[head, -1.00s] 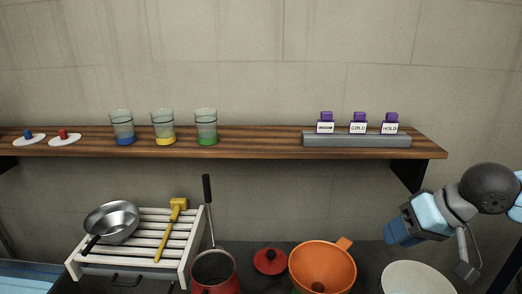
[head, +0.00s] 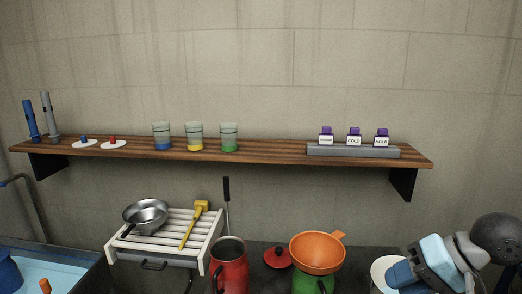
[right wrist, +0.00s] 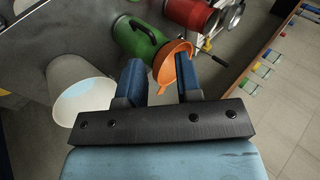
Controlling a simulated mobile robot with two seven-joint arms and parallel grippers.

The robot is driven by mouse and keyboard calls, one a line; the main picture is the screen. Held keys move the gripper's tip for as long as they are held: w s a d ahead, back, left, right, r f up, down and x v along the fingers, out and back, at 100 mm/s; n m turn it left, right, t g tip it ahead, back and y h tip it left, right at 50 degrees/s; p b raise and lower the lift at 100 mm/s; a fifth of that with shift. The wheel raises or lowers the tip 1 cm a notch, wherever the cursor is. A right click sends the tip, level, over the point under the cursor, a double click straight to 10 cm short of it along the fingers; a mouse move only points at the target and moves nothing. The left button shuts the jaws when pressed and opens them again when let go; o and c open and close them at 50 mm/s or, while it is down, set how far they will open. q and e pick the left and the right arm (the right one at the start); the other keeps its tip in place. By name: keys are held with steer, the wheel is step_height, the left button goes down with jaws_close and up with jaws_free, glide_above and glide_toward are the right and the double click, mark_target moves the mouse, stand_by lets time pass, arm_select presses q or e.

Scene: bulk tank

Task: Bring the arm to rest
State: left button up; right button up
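My right gripper (head: 392,279) shows at the lower right of the head view, low over the counter and overlapping a white bowl-like container (head: 379,270). In the right wrist view its two blue fingers (right wrist: 160,82) stand apart with nothing between them. Behind them are an orange funnel (right wrist: 170,66) on a green can (right wrist: 135,42), and the white container (right wrist: 72,88) to the left. My left gripper is in neither view.
A wooden shelf (head: 270,153) holds glasses, discs, tubes and a grey block (head: 352,151) with labelled tags. Below are a white rack (head: 150,247) with a pan (head: 146,215) and yellow mallet (head: 194,222), a red can (head: 230,268), and a sink (head: 50,262) at left.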

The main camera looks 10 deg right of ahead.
steer(key=w+a+f+m+t+y, duration=0.25)
steer(key=a+m+y, duration=0.35)
steer(key=m, duration=0.5)
steer(key=w+a+f+m+t+y, duration=0.1)
steer(key=a+f+m+y, duration=0.25)
steer(key=a+m, duration=0.55)
steer(key=s+d+f+m+t+h, duration=0.15)
steer(key=f+m+h, duration=0.25)
steer(key=f+m, duration=0.55)
steer(key=d+f+m+t+h, duration=0.2)
steer(key=f+m+t+h, duration=0.15)
steer(key=m, duration=1.05)
steer(key=d+f+m+t+h, duration=0.15)
steer(key=f+m+h, duration=0.25)
steer(key=f+m, duration=0.55)
steer(key=s+a+f+m+g+h, duration=0.15)
steer(key=s+f+m+g, duration=0.25)
steer(key=s+f+m, duration=0.8)
arm_select(q)
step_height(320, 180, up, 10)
steer(key=p, duration=1.2)
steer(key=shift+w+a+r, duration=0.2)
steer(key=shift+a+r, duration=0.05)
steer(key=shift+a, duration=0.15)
arm_select(e)
step_height(320, 180, up, 14)
steer(key=w, duration=0.1)
steer(key=shift+w+d+m+t+h, duration=0.3)
steer(key=shift+d+h, duration=0.05)
steer(key=shift+d, duration=0.1)
